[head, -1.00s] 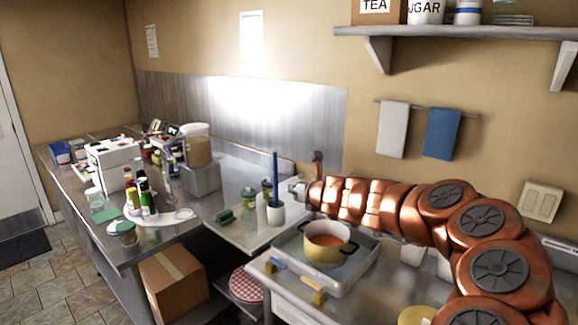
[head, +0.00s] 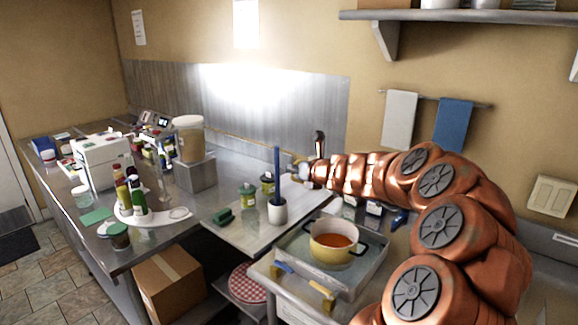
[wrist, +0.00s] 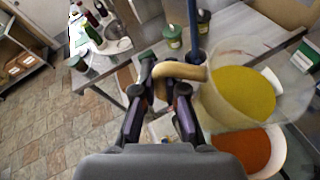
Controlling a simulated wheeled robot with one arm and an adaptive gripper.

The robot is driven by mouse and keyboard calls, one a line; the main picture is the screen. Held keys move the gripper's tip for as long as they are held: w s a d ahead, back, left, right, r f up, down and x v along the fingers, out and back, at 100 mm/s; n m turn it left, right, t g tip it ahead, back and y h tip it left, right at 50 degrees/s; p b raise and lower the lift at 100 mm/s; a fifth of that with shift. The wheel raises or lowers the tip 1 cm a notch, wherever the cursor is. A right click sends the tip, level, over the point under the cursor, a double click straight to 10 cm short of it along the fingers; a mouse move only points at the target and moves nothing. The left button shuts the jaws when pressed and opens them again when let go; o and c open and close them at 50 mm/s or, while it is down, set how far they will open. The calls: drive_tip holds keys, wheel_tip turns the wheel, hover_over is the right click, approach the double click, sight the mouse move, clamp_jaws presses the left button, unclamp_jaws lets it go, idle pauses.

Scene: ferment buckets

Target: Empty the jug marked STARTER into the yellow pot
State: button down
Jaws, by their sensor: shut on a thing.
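My gripper (wrist: 164,95) is shut on the tan handle (wrist: 180,70) of a clear jug (wrist: 288,98) holding yellow liquid in the wrist view. No marking on the jug can be read from here. The jug is held up, and no stream of liquid shows leaving it. The yellow pot (head: 331,250) stands in a shallow grey tray (head: 372,275) in the head view and holds orange-red liquid. In the wrist view, orange-red liquid (wrist: 245,150) shows below the jug, partly hidden by it and my gripper. My gripper and the jug are hard to make out in the head view.
A white cup with a blue stick (head: 277,210) and green-lidded jars (head: 247,195) stand left of the tray. A sponge (head: 223,216) lies nearby. Bottles (head: 138,197), a white box (head: 104,162) and a tub on a metal block (head: 195,176) crowd the left counter.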

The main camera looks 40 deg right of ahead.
sight(296, 180)
drive_tip(key=shift+f, duration=1.75)
wheel_tip(296, 180, down, 9)
drive_tip(key=m+t+y+b, duration=0.1)
drive_tip(key=m+b, duration=0.2)
drive_tip(key=b, duration=0.3)
drive_tip(key=shift+s+d+t, duration=0.15)
drive_tip(key=shift+d+t, duration=0.1)
drive_tip(key=shift+t, duration=0.05)
drive_tip(key=shift+d+f+m+y+p, duration=0.1)
drive_tip(key=shift+m+y+p, duration=0.25)
drive_tip(key=shift+p, duration=0.25)
drive_tip(key=shift+s+d+f+m+t+p, duration=0.2)
drive_tip(key=shift+f+m+t+p, duration=0.15)
drive_tip(key=shift+m+p, duration=0.15)
drive_tip(key=shift+r+p, duration=0.1)
drive_tip(key=shift+p, duration=0.25)
drive_tip(key=shift+d+m+t+p, duration=0.35)
drive_tip(key=shift+m+p, duration=0.3)
drive_tip(key=shift+p, duration=0.05)
drive_tip(key=shift+s+d+m+y+p, duration=0.25)
drive_tip(key=shift+d+m+p, duration=0.2)
drive_tip(key=shift+p, duration=0.45)
